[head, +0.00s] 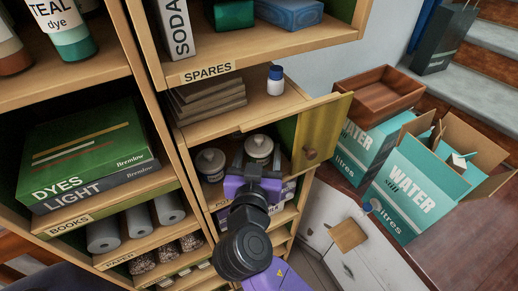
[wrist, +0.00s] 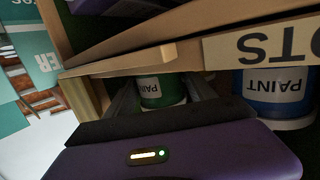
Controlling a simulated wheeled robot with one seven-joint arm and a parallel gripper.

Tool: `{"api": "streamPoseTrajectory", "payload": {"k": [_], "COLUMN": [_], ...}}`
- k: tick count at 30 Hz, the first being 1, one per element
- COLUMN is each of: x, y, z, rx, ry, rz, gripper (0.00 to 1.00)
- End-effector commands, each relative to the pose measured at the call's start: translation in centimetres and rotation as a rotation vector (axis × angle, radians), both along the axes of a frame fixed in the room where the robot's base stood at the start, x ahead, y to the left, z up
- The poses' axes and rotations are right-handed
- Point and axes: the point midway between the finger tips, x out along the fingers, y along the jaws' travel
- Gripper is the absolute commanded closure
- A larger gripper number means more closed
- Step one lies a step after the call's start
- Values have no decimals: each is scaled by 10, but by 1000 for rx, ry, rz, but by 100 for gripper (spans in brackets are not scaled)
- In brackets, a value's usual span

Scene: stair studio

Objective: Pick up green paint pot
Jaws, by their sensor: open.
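The green paint pot (wrist: 150,92) shows upside down in the wrist view, with a white PAINT label. In the head view it is the right-hand pot (head: 260,147) in a shelf compartment; its pale lid and label show, but its lower part is hidden behind my gripper. My gripper (head: 256,164) is open and points into the compartment. In the wrist view its dark fingers (wrist: 163,92) lie to either side of the green pot, with nothing clamped; I cannot tell whether they touch it. A blue paint pot (wrist: 272,92) stands beside it, also at left in the head view (head: 210,163).
An open yellow-green cabinet door (head: 327,128) with a round knob stands just right of the compartment. A shelf board labelled POTS (wrist: 262,48) runs under the pots. Above is a shelf with stacked boards (head: 208,98) and a small white bottle (head: 275,82). Water boxes (head: 425,185) stand at right.

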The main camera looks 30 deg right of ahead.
Motion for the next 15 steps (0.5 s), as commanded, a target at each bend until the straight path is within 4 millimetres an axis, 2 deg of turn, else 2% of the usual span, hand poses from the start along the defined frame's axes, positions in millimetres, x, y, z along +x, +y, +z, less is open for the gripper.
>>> {"api": "streamPoseTrajectory", "payload": {"k": [8,15], "x": [2,2], "y": [-2,-2], "z": [-1,-1], "rx": [1,1], "ry": [-1,-1], "rz": [0,0], "gripper": [36,84]}}
